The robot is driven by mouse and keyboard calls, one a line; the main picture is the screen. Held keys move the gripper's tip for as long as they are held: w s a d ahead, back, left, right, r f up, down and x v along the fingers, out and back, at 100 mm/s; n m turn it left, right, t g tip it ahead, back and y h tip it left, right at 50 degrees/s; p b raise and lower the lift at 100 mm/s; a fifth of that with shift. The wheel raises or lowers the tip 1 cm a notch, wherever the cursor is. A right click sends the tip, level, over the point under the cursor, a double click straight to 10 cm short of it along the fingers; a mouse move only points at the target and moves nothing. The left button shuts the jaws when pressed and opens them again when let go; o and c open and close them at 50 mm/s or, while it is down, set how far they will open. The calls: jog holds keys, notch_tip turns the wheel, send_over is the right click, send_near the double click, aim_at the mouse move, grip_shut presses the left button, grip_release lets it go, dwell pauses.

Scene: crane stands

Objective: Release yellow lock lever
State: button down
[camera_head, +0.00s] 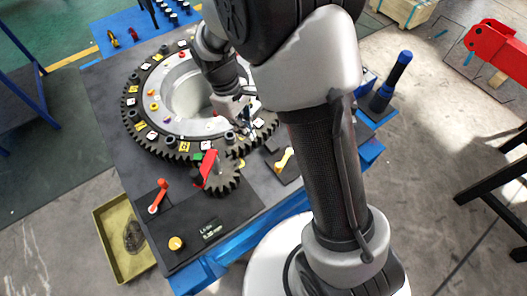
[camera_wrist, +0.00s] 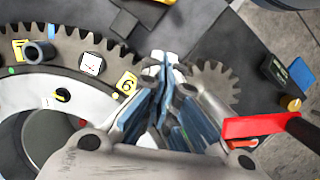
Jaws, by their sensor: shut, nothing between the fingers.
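The yellow lock lever (camera_head: 283,160) stands on a dark plate at the right side of the table in the head view, tilted up to the right. I cannot make it out for certain in the wrist view. My gripper (camera_head: 247,122) is over the right part of the large gear ring, left of and farther back than the lever, apart from it. In the wrist view my gripper (camera_wrist: 165,68) has its fingers together, with nothing held. A small gear (camera_head: 222,178) meshes near the ring's front right, and a red lever (camera_head: 208,168) stands beside it.
The large toothed ring (camera_head: 140,135) with small tiles fills the table's middle. Another red lever (camera_head: 158,196) and a yellow knob (camera_head: 177,243) are at the front left. A blue post (camera_head: 390,82) stands at the right. A yellow bin (camera_head: 115,252) is on the floor.

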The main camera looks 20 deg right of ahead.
jog(key=b+x, duration=0.3)
jog(key=x, duration=0.6)
jog(key=shift+s+f, duration=0.1)
jog(key=shift+f, duration=0.3)
jog(key=shift+s+d+f+b, duration=0.1)
jog(key=shift+s+d+b, duration=0.2)
jog(key=shift+s+d, duration=1.1)
jog(key=shift+s, duration=0.05)
jog(key=shift+s, duration=0.1)
jog(key=shift+s+d+n, duration=0.1)
jog(key=shift+s+n, duration=0.1)
jog(key=shift+n, duration=0.2)
